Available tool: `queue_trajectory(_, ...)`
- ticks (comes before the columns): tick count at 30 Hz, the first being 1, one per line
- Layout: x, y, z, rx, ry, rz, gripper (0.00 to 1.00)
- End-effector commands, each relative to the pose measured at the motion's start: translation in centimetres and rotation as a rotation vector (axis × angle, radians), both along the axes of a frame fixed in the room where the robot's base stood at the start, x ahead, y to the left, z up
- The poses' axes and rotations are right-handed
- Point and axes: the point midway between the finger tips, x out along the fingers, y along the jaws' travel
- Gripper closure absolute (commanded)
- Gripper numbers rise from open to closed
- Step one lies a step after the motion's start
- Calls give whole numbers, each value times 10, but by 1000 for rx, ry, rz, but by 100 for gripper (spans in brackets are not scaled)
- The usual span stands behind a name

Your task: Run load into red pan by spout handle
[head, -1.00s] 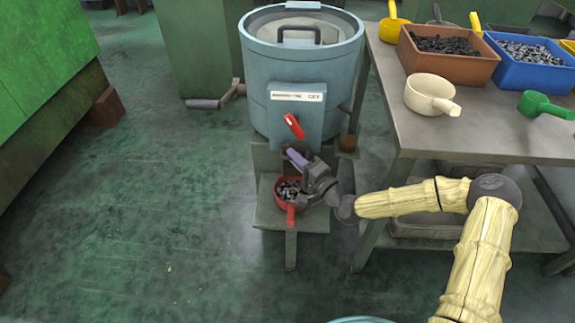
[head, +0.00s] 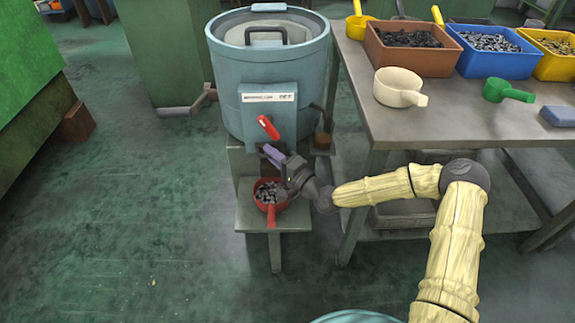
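The red pan (head: 268,208) stands on a low stand below the blue drum (head: 268,82), with dark grey small parts in it. A red lever (head: 268,127) sits on the drum's front box, under a white label. Below it a purple bar (head: 272,154) slants down to the right; I cannot tell whether it is the spout's handle. My gripper (head: 285,166) is at the lower right end of this bar, above and right of the pan. Its fingers are too small and dark to show whether they are open or shut on the bar. The spout's mouth is not clearly visible.
The steel table (head: 440,127) to the right bears a brown bin (head: 412,60), a blue bin (head: 490,64), a cream pan (head: 398,88) and a green scoop (head: 508,92). Its near left leg stands close to my arm.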

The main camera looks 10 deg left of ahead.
Motion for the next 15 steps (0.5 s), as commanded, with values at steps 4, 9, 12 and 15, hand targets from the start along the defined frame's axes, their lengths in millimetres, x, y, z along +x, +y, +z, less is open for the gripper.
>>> queue_trajectory(4,-7,-14,-2,-3,2,-1,80)
queue_trajectory(9,-24,-41,-5,-2,5,-1,80)
queue_trajectory(12,-34,-58,-7,0,5,-3,80)
queue_trajectory(15,-45,-75,-9,0,4,-2,80)
